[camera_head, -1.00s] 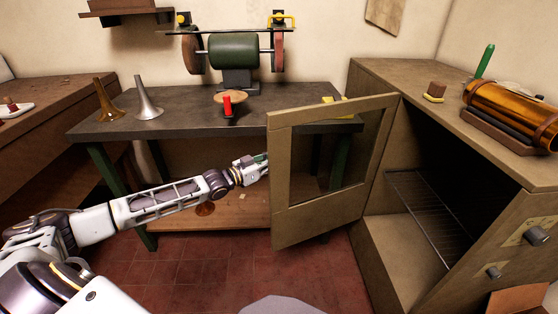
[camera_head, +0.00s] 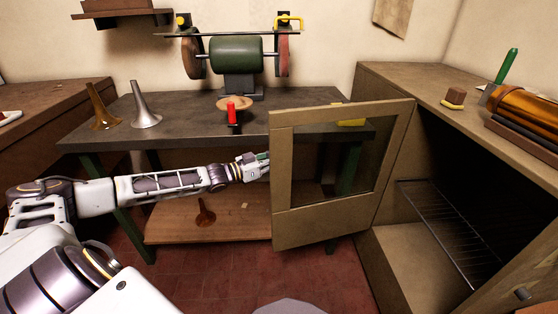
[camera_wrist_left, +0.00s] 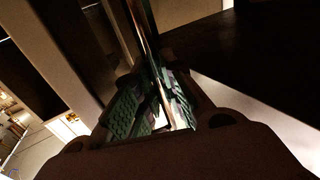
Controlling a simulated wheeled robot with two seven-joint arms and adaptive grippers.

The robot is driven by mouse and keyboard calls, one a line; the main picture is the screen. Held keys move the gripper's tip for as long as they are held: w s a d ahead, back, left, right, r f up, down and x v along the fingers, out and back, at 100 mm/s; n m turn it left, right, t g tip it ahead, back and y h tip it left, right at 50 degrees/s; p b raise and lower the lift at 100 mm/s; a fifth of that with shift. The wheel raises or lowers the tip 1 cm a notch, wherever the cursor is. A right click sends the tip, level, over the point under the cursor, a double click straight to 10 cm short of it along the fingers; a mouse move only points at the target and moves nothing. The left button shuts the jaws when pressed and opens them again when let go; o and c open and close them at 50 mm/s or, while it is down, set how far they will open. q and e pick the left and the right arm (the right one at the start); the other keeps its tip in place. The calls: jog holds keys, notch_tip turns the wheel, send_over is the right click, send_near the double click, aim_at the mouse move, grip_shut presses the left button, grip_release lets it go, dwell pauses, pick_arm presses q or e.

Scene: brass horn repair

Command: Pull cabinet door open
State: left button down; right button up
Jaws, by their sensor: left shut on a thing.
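The cabinet (camera_head: 385,85) stands at the right with its dark inside and a wire rack (camera_head: 450,230) showing. Its door (camera_head: 282,228), a tan frame around a glass pane, stands swung open to the left, in front of the workbench. My left gripper (camera_head: 264,160) is at the door's free left edge, at about mid-height. In the left wrist view, its green-padded fingers (camera_wrist_left: 155,110) are shut around a narrow upright edge that looks like part of the door. The handle itself is hidden. My right gripper is out of view.
A dark workbench (camera_head: 190,125) behind the door carries a bench grinder (camera_head: 237,55) and two horn bells, one brown (camera_head: 102,108) and one silver (camera_head: 145,108). A brown bell (camera_head: 204,213) lies on its lower shelf. Red tiled floor (camera_head: 210,265) is clear before the door.

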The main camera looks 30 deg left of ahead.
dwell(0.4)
pick_arm(q)
jog(key=c, duration=1.5)
grip_release()
jog(key=shift+s, duration=0.1)
jog(key=shift+a, duration=0.1)
jog(key=shift+v, duration=5.85)
